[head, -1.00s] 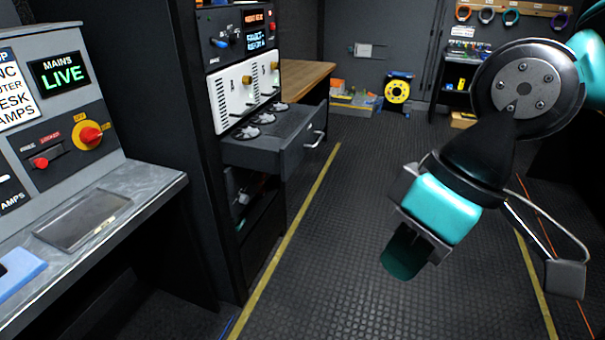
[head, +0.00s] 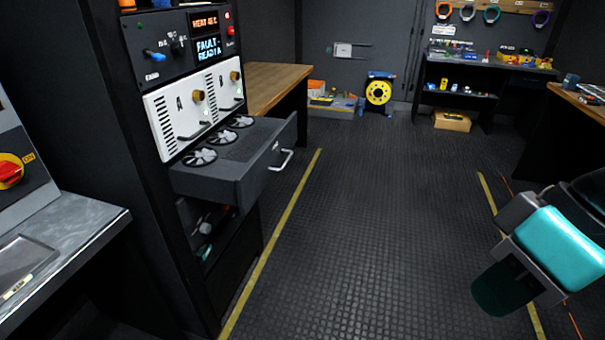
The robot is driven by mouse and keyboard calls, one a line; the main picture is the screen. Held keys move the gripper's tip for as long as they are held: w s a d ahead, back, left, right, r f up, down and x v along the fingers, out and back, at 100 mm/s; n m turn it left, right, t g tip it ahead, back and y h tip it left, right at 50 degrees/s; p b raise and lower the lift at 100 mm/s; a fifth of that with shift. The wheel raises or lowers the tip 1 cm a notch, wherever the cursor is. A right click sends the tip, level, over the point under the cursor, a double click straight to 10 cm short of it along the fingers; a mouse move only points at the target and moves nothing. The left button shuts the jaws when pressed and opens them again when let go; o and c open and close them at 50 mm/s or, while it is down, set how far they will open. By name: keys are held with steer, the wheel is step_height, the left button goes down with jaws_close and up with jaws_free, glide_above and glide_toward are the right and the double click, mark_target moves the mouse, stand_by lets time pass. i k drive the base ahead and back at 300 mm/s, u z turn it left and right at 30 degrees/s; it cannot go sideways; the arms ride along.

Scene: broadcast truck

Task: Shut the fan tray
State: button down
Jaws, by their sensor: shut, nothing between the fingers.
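The fan tray (head: 262,172) is a dark grey drawer pulled out of the black equipment rack, left of centre in the head view. Several round fans show in its top, and a silver bar handle (head: 283,160) is on its front face. My gripper (head: 503,288) is at the lower right, well apart from the tray, with open floor between them. It is teal and grey, points down, and is shut and empty.
The rack (head: 150,120) carries a panel with a lit fault display (head: 207,47) and two white modules above the tray. A grey desk (head: 60,245) stands at lower left. A wooden-topped table (head: 275,85) is behind the rack. The floor (head: 370,210) ahead is clear.

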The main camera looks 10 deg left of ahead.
mark_target(233, 163)
steer(key=u, duration=0.15)
steer(key=i, duration=0.95)
steer(key=u, duration=0.75)
